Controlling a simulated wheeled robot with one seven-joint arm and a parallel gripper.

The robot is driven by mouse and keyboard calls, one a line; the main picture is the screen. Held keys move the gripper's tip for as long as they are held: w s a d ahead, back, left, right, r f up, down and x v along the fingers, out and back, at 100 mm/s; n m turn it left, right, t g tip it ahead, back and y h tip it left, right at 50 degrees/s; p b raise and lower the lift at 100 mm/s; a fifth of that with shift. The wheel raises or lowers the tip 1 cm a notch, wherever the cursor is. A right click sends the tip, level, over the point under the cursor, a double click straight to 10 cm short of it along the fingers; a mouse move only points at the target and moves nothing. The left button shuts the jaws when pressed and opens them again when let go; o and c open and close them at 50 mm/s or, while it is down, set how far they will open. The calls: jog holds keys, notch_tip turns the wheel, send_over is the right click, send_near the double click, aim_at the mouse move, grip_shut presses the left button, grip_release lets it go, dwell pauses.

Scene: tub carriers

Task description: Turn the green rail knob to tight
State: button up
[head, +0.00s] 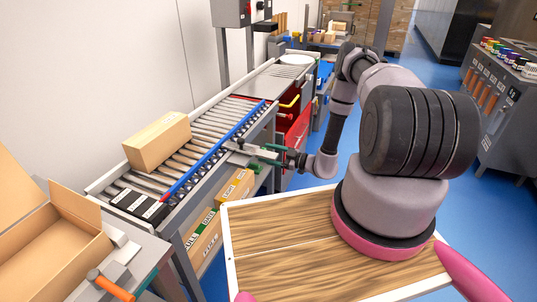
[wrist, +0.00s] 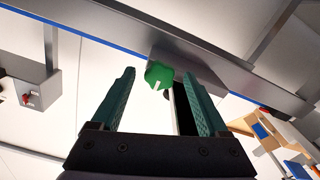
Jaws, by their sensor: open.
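The green rail knob (wrist: 158,75) shows in the wrist view as a lobed knob with a white pointer mark directed toward the lower edge of the picture. It sits on a grey bracket (wrist: 190,62) by the conveyor rail. My gripper (wrist: 161,88) is open, its two green fingers spread to the left and right of the knob in the picture. Whether they touch it I cannot tell. In the head view my gripper (head: 266,154) is beside the conveyor's near side, at the blue guide rail (head: 212,151). The knob cannot be made out there.
A closed carton (head: 157,142) rests on the roller conveyor (head: 218,118). An open carton (head: 45,245) stands at the lower left, near an orange-handled tool (head: 112,287). Boxes lie on the shelf under the conveyor. Red drawers (head: 290,130) stand behind my gripper.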

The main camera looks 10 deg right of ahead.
jog(key=v, duration=1)
jog(key=shift+s+d, duration=0.2)
jog(key=shift+d, duration=0.1)
jog(key=s+a+r+n+g+h, duration=0.15)
jog(key=r+n+g, duration=0.25)
jog(key=r+n, duration=0.6)
jog(key=s+a+r+n+g, duration=0.1)
jog(key=a+r+n+g, duration=0.2)
jog(key=r+n, duration=0.75)
jog(key=s+a+r+n+g+h, duration=0.15)
jog(key=r+n+g, duration=0.25)
jog(key=r+n, duration=0.65)
jog(key=s+d+r+n+t+h, duration=0.1)
jog(key=s+r+n+t+h, duration=0.2)
jog(key=s+r+n, duration=0.6)
jog(key=s+d+r+n+t+h, duration=0.1)
jog(key=s+r+n+t+h, duration=0.3)
jog(key=s+r+n, duration=0.6)
notch_tip(320, 180, up, 5)
jog(key=n+h, duration=0.2)
jog(key=n, duration=0.1)
jog(key=shift+n+t+h, duration=0.3)
jog(key=shift+n, duration=0.1)
